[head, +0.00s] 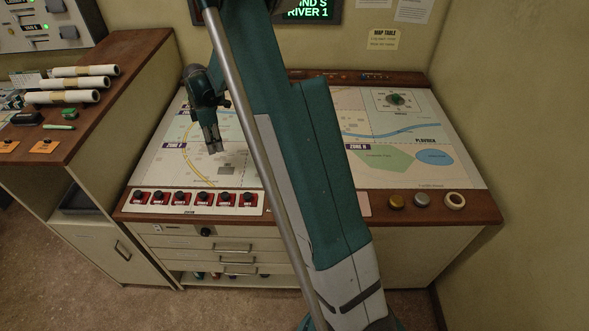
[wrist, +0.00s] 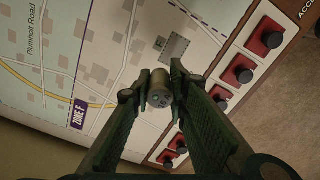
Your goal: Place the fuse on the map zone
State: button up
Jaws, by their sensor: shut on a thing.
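My gripper (head: 213,146) is over the left part of the map table, fingers pointing down. In the wrist view my gripper (wrist: 150,92) is shut on the fuse (wrist: 158,88), a small grey cylinder seen end-on between the fingertips. The map (head: 240,165) lies beneath it, pale with roads, grey blocks and purple zone labels. A "ZONE F" label (wrist: 79,115) shows at lower left in the wrist view. A "ZONE H" label (head: 357,146) shows right of my arm in the head view. I cannot tell whether the fuse touches the map. My arm hides the map's middle.
A row of red switches with black knobs (head: 198,199) runs along the map's front left edge. A side desk (head: 95,105) with rolled papers stands at left. The map's right half looks mostly clear.

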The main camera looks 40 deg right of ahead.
jog(key=s+d, duration=1.2)
jog(key=d, duration=0.4)
jog(key=s+d+b, duration=0.1)
jog(key=s+d, duration=1.1)
jog(key=d, duration=0.4)
jog(key=shift+d, duration=0.35)
jog(key=shift+f, duration=3.05)
jog(key=shift+f, duration=1.85)
jog(key=shift+f+b, duration=0.15)
jog(key=shift+b, duration=0.25)
